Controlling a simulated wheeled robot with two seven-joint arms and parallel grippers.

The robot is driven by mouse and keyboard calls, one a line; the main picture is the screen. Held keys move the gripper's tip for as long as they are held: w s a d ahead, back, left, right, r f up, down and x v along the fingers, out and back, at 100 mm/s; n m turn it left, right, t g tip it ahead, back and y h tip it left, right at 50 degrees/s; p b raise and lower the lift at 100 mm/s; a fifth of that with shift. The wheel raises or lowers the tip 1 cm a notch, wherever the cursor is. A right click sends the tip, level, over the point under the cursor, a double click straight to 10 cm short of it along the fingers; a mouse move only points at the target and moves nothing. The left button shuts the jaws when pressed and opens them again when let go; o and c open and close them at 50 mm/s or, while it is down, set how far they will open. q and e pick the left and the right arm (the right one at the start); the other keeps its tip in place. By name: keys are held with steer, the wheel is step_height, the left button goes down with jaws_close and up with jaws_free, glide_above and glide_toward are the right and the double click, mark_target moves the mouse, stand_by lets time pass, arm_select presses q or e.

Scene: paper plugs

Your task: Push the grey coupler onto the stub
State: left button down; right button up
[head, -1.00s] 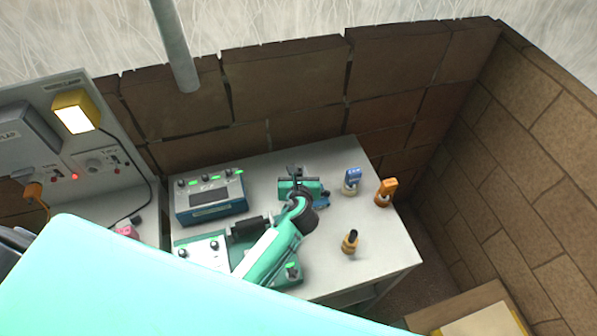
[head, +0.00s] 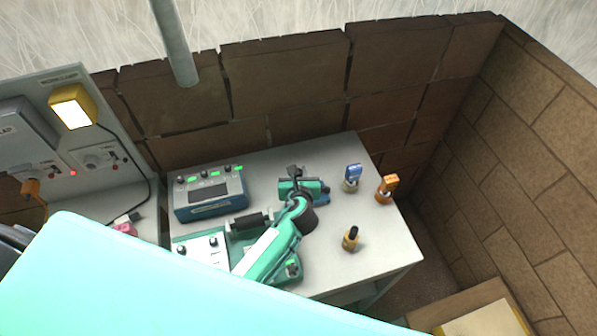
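One teal arm of mine, seemingly the left, reaches over the grey-white table (head: 388,256) from the lower left. Its gripper (head: 294,171) is small and partly hidden by the dark wrist, so I cannot tell whether it is open, shut or holding anything. A small blue part (head: 326,196) shows beside the gripper. I cannot make out a grey coupler. A short yellow-tan piece with a dark upright top (head: 351,238) stands on the table right of the wrist; I cannot tell whether it is the stub. My other gripper is not visible.
A blue-topped piece (head: 353,177) and an orange piece (head: 386,189) stand at the table's right. A blue-grey control box (head: 208,210) sits at the back left, with a white panel (head: 205,248) before it. Brown walls enclose the back and right. My teal body hides the foreground.

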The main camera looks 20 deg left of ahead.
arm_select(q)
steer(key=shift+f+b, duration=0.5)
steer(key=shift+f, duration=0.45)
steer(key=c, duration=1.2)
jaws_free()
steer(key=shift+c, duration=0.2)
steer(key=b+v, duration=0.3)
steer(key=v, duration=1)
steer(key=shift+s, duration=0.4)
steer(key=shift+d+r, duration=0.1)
